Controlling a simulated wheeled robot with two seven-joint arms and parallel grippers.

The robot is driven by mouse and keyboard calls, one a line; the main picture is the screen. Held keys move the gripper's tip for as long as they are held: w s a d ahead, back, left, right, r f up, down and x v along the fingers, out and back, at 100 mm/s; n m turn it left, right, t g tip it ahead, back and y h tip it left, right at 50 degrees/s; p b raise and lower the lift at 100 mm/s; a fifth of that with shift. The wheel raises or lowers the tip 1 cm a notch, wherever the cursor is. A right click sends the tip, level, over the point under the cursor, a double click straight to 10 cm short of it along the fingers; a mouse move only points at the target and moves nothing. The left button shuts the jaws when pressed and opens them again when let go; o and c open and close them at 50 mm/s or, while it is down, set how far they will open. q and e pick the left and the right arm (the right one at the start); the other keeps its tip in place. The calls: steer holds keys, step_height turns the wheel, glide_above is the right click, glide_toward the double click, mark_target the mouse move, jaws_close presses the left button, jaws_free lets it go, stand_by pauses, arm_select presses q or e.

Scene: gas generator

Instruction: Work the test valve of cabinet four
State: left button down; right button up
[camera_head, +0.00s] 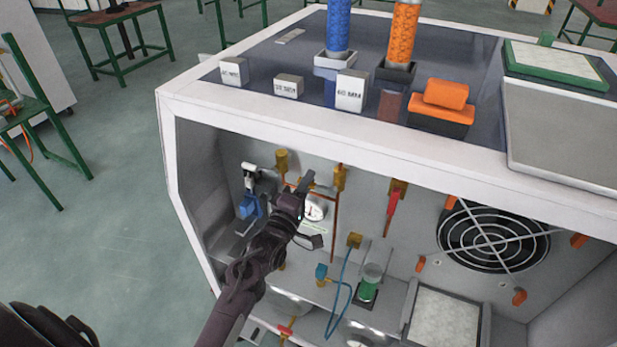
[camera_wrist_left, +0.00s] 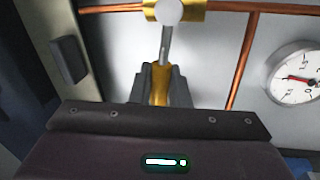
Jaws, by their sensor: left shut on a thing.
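In the left wrist view, the valve's brass body (camera_wrist_left: 190,12) sits on a horizontal copper pipe at the top, with a pale round knob in front of it. A grey stem (camera_wrist_left: 166,45) runs down from it to a yellow handle (camera_wrist_left: 160,82). My left gripper (camera_wrist_left: 160,88) is shut on this yellow handle. In the head view my left gripper (camera_head: 300,193) reaches inside the open cabinet (camera_head: 180,100), by the back panel, and hides most of the valve. A round white gauge (camera_head: 315,209) is beside it; it also shows in the wrist view (camera_wrist_left: 297,75). My right gripper is out of view.
Brass fittings (camera_head: 339,178) and copper pipes line the panel near my arm. A red-handled valve (camera_head: 393,202), a green-filled glass (camera_head: 369,283) and a fan grille (camera_head: 492,236) are to the right. A blue part (camera_head: 249,206) is close on the left.

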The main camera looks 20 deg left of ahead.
arm_select(q)
steer(key=shift+f+n, duration=0.5)
steer(key=shift+n, duration=0.5)
steer(key=c, duration=1.5)
jaws_free()
steer(key=shift+o, duration=0.2)
steer(key=s+f, duration=0.1)
steer(key=s, duration=0.6)
steer(key=shift+s+a+f+b, duration=0.15)
steer(key=shift+s+f+b, duration=0.1)
steer(key=shift+s+b, duration=0.1)
steer(key=shift+f, duration=0.1)
